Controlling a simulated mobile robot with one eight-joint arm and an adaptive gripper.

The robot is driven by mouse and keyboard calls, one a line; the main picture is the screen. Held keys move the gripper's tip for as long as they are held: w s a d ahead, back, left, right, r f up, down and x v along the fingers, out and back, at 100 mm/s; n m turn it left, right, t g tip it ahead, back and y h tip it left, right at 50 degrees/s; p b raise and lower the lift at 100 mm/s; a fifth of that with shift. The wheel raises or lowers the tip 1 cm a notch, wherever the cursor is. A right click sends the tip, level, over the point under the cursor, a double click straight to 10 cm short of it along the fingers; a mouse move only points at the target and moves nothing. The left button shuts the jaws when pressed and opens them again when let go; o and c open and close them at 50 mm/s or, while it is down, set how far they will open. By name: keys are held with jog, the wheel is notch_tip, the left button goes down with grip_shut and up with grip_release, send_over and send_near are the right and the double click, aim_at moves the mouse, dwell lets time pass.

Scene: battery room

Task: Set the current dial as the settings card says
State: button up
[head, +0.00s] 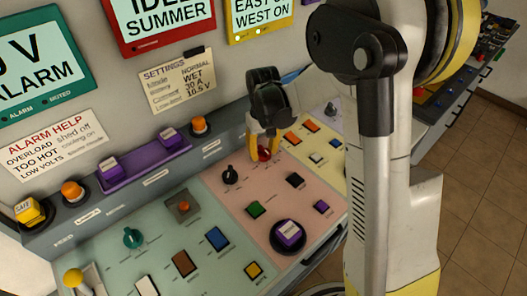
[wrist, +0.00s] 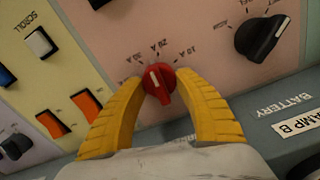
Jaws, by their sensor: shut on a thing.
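The settings card (head: 178,80) is on the wall in the head view; its handwriting seems to read 30 A and 10.5 V. The red dial (wrist: 158,82) sits on the pink panel, with amp marks around its upper side in the wrist view. Its white pointer line is tilted a little left of straight up, toward the gap between the left and middle marks; I cannot tell an exact mark. My gripper (wrist: 160,88) has its yellow fingers closed on the dial from both sides. In the head view my gripper (head: 263,147) partly hides the dial (head: 264,154).
A black knob (wrist: 262,38) is right of the red dial in the wrist view. Orange switches (wrist: 87,103) lie to the left.

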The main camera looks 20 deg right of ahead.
aim_at(263, 149)
jog(key=n, duration=0.4)
jog(key=shift+n, duration=0.4)
jog(key=shift+a, duration=0.1)
dwell(0.3)
jog(key=o, duration=1.2)
notch_tip(263, 149, up, 12)
jog(key=shift+s, duration=0.1)
